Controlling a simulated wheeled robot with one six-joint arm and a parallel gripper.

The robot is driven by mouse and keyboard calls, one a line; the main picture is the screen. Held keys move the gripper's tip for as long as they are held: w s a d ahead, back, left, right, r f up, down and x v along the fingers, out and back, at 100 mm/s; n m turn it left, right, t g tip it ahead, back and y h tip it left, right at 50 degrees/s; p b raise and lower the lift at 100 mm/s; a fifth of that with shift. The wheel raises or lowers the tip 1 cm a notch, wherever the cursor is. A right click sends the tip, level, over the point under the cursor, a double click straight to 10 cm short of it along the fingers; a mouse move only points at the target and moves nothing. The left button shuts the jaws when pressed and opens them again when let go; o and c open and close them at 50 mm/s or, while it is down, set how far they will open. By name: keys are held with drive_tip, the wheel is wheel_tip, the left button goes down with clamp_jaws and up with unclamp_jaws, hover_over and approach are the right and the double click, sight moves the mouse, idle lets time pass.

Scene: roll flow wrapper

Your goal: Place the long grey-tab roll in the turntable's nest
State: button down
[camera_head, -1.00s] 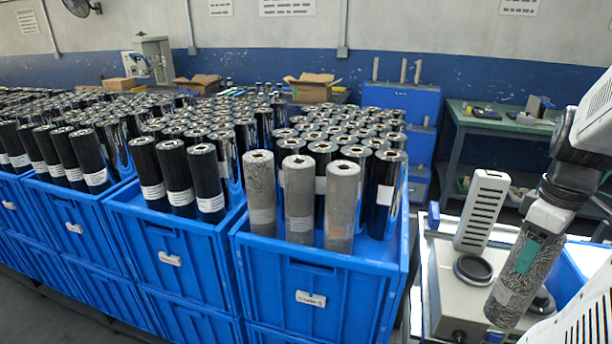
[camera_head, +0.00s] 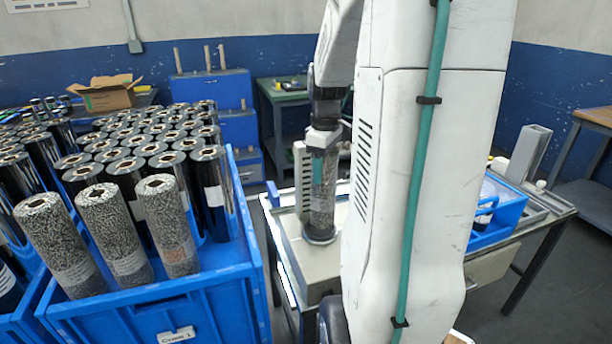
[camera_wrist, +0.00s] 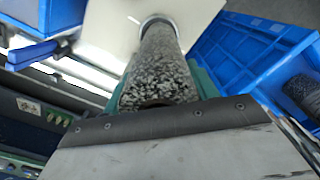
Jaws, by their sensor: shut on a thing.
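My gripper (camera_head: 322,172) is shut on a long speckled grey roll (camera_head: 324,205) and holds it upright above the pale machine box. The roll's lower end meets a round ring (camera_head: 320,237), which looks like the turntable's nest. In the wrist view the roll (camera_wrist: 160,70) runs away from me between teal pads, its far end inside or against the ring (camera_wrist: 158,20). I cannot tell whether it is fully seated. No tab colour can be made out on the roll.
A white slotted block (camera_head: 302,170) stands close behind the roll. A blue crate (camera_head: 215,300) with speckled and black rolls is at left. A blue tray (camera_head: 500,212) lies on the table at right. My white column hides part of the machine.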

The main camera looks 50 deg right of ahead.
sight(323, 195)
drive_tip(key=shift+w+d+f, duration=0.1)
drive_tip(key=shift+w+f, duration=0.15)
drive_tip(key=shift+f, duration=0.65)
drive_tip(key=shift+w+d+f, duration=0.1)
drive_tip(key=shift+w+f, duration=0.1)
drive_tip(key=shift+f, duration=0.8)
drive_tip(key=shift+c, duration=2.2)
unclamp_jaws()
